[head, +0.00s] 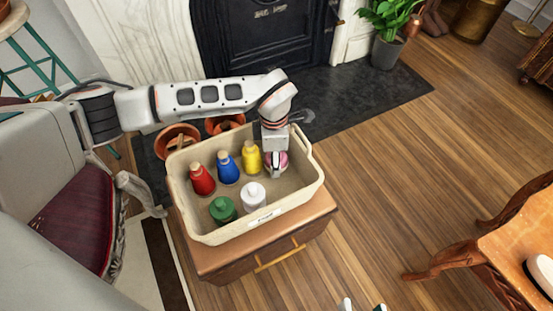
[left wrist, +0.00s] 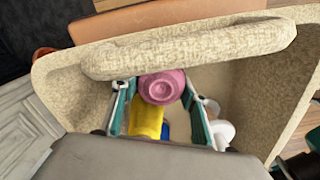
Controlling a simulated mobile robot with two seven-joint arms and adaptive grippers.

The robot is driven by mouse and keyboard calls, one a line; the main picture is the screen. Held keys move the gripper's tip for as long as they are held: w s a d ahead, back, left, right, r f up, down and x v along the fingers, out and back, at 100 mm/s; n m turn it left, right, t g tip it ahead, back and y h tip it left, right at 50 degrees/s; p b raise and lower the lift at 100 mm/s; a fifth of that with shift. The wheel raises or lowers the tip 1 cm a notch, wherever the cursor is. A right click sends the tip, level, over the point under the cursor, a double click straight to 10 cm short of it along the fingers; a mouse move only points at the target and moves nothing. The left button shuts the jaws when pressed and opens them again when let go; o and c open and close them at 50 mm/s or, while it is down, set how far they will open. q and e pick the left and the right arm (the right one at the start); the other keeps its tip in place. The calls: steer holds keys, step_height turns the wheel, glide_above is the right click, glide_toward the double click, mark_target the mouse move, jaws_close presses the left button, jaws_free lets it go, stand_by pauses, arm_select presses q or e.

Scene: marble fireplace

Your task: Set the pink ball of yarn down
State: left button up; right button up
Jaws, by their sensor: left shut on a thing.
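The pink ball of yarn (head: 283,158) shows at the back right inside a cream bin (head: 315,182), partly hidden by my left gripper (head: 276,163). In the left wrist view the pink thing (left wrist: 161,87) sits between the two fingers of my left gripper (left wrist: 158,100), which is shut on it. I cannot tell whether it touches the bin's floor. My right gripper (head: 364,306) shows only its two fingertips at the bottom edge of the head view, apart and with nothing between them.
Floor between is clear.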

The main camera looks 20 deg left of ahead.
arm_select(q)
steer(key=shift+f, duration=0.55)
steer(key=shift+r, duration=0.25)
steer(key=shift+f, duration=0.1)
steer(key=o, duration=1.1)
